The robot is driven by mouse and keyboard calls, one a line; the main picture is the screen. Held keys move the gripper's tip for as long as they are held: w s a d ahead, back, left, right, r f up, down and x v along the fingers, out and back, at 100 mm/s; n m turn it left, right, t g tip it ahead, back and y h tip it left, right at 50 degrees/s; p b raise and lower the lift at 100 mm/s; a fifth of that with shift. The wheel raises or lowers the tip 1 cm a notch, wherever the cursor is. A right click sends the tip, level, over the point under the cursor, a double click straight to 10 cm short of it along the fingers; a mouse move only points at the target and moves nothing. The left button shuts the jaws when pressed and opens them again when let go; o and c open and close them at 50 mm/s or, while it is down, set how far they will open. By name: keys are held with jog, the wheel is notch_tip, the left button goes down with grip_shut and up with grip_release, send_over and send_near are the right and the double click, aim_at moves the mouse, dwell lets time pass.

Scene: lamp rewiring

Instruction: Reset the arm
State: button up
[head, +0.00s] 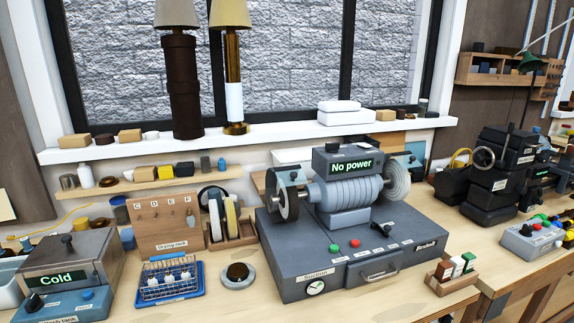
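My arm and gripper do not show in the head view, so I cannot see their pose or whether the gripper is open or shut. The wooden workbench (225,307) fills the lower part of the view. A grey bench machine (330,255) with a grinding wheel on the left, a pale buffing wheel on the right and a display reading "No power" stands on it. Two lamps stand on the window sill, one dark brown (183,85) and one brass and white (234,80).
A tank reading "Cold" (65,262) stands at the left. A blue basket (170,280), a round dark-topped piece (237,274) and a wooden drying rack (166,224) are nearby. A small block holder (452,280) and a button box (530,243) are at the right. Bare bench shows along the front.

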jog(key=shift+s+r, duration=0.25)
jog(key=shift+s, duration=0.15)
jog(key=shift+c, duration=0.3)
